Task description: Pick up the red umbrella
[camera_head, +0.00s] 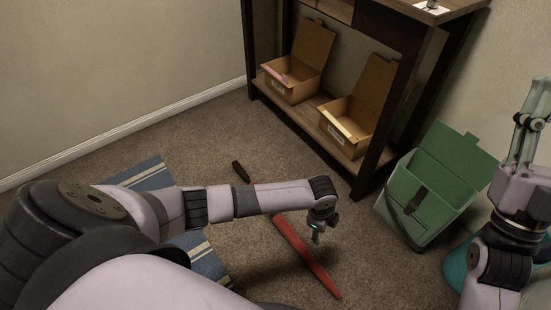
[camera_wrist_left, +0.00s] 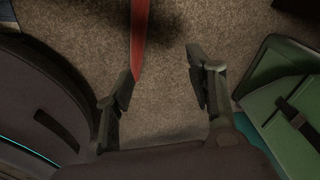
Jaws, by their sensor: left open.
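The red umbrella (camera_head: 306,257) lies closed on the brown carpet in the head view, with its dark handle (camera_head: 240,172) toward the back left. My left forearm hides part of its length. My left gripper (camera_head: 317,238) hangs above the floor just right of the umbrella. In the left wrist view the umbrella (camera_wrist_left: 139,38) comes down from the top edge and ends by the left finger. My left gripper (camera_wrist_left: 160,82) is open, with bare carpet between its fingers. My right gripper (camera_head: 530,115) is raised at the right edge of the head view; its fingertips are not clear.
A dark wooden shelf (camera_head: 363,178) stands at the back with two open cardboard boxes (camera_head: 290,92) (camera_head: 345,133) on it. A green bag (camera_head: 422,200) stands on the floor to the right. A blue striped rug (camera_head: 150,172) lies under my left arm.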

